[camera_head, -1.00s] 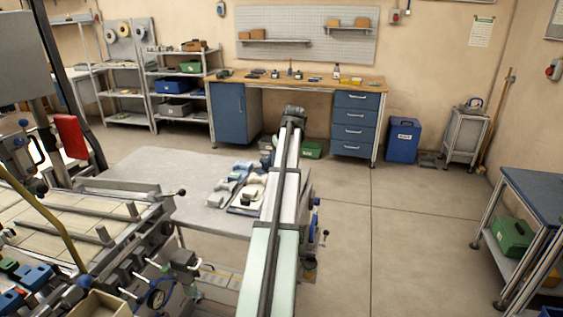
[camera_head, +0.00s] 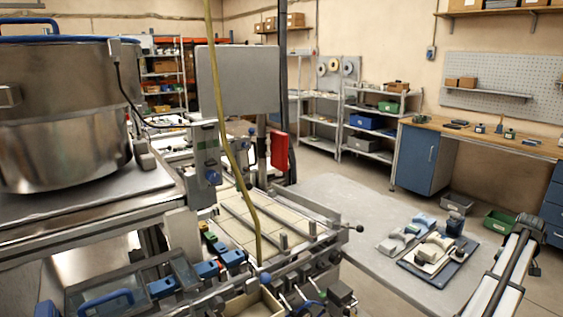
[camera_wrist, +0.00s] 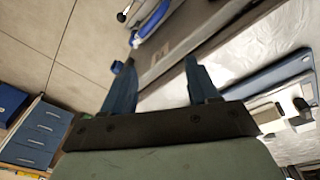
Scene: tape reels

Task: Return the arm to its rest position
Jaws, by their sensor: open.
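My gripper (camera_wrist: 157,66) shows in the wrist view. Its two dark blue fingers stand well apart, with nothing held between them. Beyond the fingers lie the edge of a metal work surface and a patch of concrete floor. A dark blue tray (camera_wrist: 275,72) with pale parts lies to the right of the fingers, apart from them. In the head view, what looks like the same tray (camera_head: 456,266) lies on the grey table with pale grey parts on it. I cannot make out my gripper in the head view.
A long pale beam (camera_head: 508,265) runs beside the grey table (camera_head: 345,195). A large steel pot (camera_head: 65,120) and a machine bed with clamps fill the left. A blue drawer cabinet (camera_wrist: 42,130) shows in the wrist view. Concrete floor lies open beyond the table.

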